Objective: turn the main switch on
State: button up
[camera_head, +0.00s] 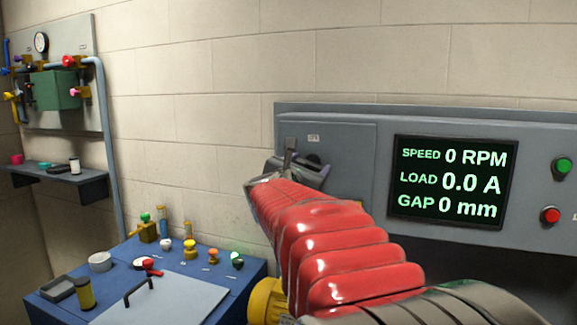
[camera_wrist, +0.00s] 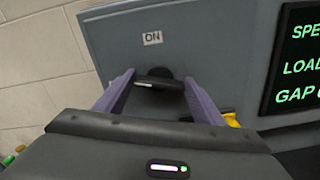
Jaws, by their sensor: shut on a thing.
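The main switch is a black rotary knob with a bar handle (camera_wrist: 160,84) on a grey panel (camera_wrist: 215,50). In the head view my gripper (camera_head: 297,168) reaches the panel at the end of my red-sleeved arm, and the knob (camera_head: 313,160) is mostly hidden behind the fingers.
A lit display (camera_head: 453,181) reads 0 RPM, 0.0 A and 0 mm. Green (camera_head: 563,166) and red (camera_head: 550,215) buttons are right of it. A blue bench (camera_head: 235,270) with small parts stands lower left. A shelf (camera_head: 60,180) and pipe board hang at the far left.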

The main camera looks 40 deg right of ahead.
jog(key=m, duration=0.7)
jog(key=shift+a+f, duration=0.1)
jog(key=shift+f, duration=0.1)
jog(key=m, duration=0.4)
jog(key=shift+f+m, duration=0.1)
jog(key=shift+m, duration=0.2)
jog(key=shift+f+m, duration=0.1)
jog(key=shift+m, duration=1.2)
jog(key=shift+f, duration=0.1)
jog(key=o, duration=1.1)
jog(key=shift+c, duration=0.2)
jog(key=shift+r, duration=0.2)
